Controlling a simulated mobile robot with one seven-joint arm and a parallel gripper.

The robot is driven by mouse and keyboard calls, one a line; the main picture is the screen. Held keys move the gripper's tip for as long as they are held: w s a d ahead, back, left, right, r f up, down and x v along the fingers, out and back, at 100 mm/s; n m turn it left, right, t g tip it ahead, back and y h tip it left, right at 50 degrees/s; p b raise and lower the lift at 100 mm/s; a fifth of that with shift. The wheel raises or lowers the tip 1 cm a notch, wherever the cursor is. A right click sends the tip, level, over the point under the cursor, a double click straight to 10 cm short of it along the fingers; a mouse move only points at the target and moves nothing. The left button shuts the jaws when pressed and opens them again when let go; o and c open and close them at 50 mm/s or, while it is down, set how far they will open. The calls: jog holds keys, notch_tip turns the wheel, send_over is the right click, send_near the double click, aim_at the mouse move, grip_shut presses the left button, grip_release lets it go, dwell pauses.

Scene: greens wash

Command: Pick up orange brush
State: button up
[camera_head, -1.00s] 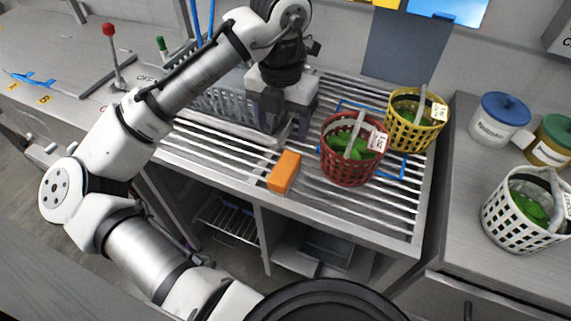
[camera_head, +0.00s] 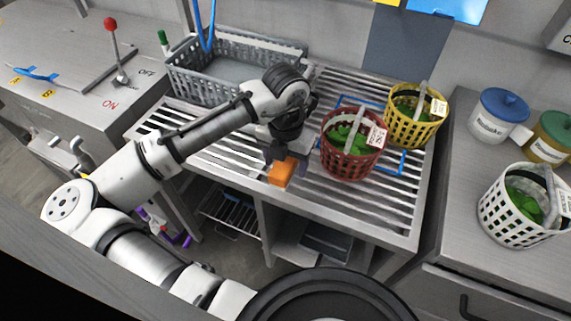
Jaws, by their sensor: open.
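The orange brush (camera_head: 282,173) looks like a plain orange block. It lies on the slatted metal rack near its front edge, left of the red basket. My gripper (camera_head: 286,162) is open and points down right over the brush. One finger shows on the left of the brush and one on the right. The upper part of the brush is partly hidden by the gripper. I cannot tell whether the fingers touch it.
A red basket (camera_head: 345,161) of greens stands close right of my gripper, with a yellow basket (camera_head: 408,127) behind it. A grey crate (camera_head: 190,88) stands at the back left. A white basket (camera_head: 497,217) and lidded jars (camera_head: 489,127) are on the right counter.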

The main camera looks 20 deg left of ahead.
jog(key=shift+f, duration=0.1)
jog(key=shift+c, duration=0.2)
jog(key=c, duration=1.1)
jog(key=shift+c, duration=0.2)
notch_tip(320, 180, up, 18)
jog(key=b, duration=0.1)
